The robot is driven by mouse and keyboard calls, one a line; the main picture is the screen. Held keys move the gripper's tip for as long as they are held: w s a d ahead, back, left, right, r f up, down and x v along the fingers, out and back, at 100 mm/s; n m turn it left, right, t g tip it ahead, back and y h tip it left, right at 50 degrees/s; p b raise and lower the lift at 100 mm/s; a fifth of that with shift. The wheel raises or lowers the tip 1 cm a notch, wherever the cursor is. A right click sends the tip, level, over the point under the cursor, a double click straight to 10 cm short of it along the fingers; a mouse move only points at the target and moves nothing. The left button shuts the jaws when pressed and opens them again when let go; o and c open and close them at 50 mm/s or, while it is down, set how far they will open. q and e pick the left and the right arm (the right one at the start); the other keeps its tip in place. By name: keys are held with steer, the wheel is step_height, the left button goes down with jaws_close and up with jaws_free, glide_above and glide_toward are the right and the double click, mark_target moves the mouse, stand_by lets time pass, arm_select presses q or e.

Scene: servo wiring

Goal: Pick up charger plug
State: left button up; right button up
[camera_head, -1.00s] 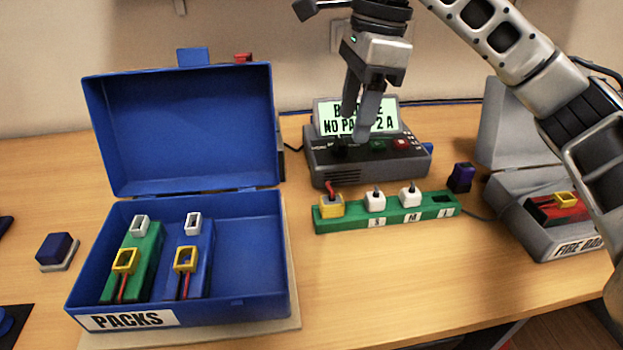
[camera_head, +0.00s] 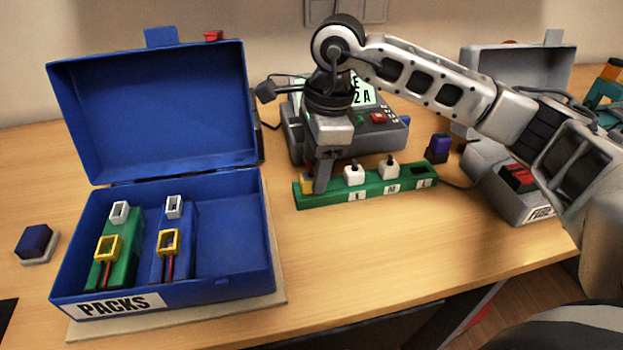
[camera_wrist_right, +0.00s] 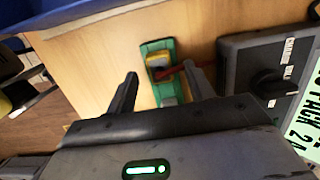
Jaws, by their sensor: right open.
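The yellow plug (camera_head: 307,186) with a red lead sits at the left end of the green rack (camera_head: 373,192). My right gripper (camera_head: 320,187) points down over that end and partly hides the plug. In the right wrist view the yellow plug (camera_wrist_right: 157,61) and its red lead lie between the open fingers of my right gripper (camera_wrist_right: 160,71), near the fingertips. I cannot tell whether the fingers touch it. Two white plugs (camera_head: 354,175) (camera_head: 389,167) stand in the rack to the right. My left gripper is out of view.
The charger (camera_head: 390,135) with a lit screen stands behind the rack. An open blue box (camera_head: 235,235) holds a green pack (camera_head: 125,235) and a blue pack (camera_head: 180,240). A grey case (camera_head: 505,190) stands at right. The table in front of the rack is clear.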

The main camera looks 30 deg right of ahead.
steer(key=shift+a+f, duration=0.2)
steer(key=shift+f, duration=0.9)
steer(key=c, duration=1.1)
steer(key=shift+w+r, duration=0.1)
